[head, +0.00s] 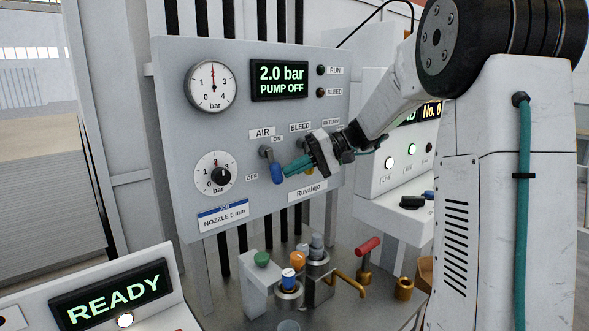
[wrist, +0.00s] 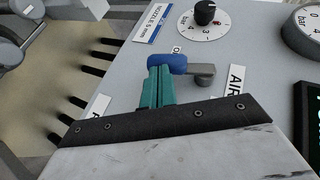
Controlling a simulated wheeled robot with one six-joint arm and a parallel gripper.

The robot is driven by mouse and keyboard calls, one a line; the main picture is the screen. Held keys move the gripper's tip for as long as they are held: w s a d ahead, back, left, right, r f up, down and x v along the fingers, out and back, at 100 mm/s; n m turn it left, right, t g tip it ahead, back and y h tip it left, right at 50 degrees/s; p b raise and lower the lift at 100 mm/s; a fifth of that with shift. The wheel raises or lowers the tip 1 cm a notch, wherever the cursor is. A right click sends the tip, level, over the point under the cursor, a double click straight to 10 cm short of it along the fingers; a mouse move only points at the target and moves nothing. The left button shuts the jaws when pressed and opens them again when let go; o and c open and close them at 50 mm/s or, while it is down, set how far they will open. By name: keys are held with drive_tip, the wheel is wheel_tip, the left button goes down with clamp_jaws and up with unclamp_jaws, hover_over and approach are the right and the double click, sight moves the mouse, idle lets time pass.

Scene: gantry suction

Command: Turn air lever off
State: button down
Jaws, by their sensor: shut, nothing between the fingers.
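The air lever has a blue handle (head: 277,172) on a grey pivot below the AIR label on the grey panel (head: 225,119). The handle hangs down and slightly right of its pivot, between the ON label above right and the OFF label at its lower left. In the wrist view the blue handle (wrist: 166,63) lies just beyond my fingertips. My gripper (head: 286,169) is shut and empty, its teal fingers (wrist: 158,84) pressed together at the right side of the handle. They look very close to it or touching; I cannot tell which.
The panel display (head: 279,80) reads 2.0 bar, PUMP OFF. A round gauge (head: 211,86) and a dial with a black knob (head: 216,174) are at left. A yellow part (head: 310,171) is mostly hidden behind my gripper. Fittings and a red-handled valve (head: 367,248) stand below.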

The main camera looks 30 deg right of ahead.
drive_tip(key=shift+d, duration=0.1)
drive_tip(key=d+f+v, duration=0.1)
drive_tip(key=f+v, duration=0.2)
drive_tip(key=v, duration=1)
drive_tip(key=shift+d, duration=0.4)
drive_tip(key=s+a+f+m+g+h, duration=0.3)
drive_tip(key=s+a+f+m+h, duration=0.15)
drive_tip(key=s+f, duration=0.3)
drive_tip(key=s+a+f+n+h, duration=0.1)
drive_tip(key=s+a+h, duration=0.3)
drive_tip(key=s+a, duration=0.4)
drive_tip(key=s+a+f+n+h, duration=0.2)
drive_tip(key=s+a+n+h, duration=0.2)
drive_tip(key=s, duration=1.1)
drive_tip(key=shift+a, duration=1.9)
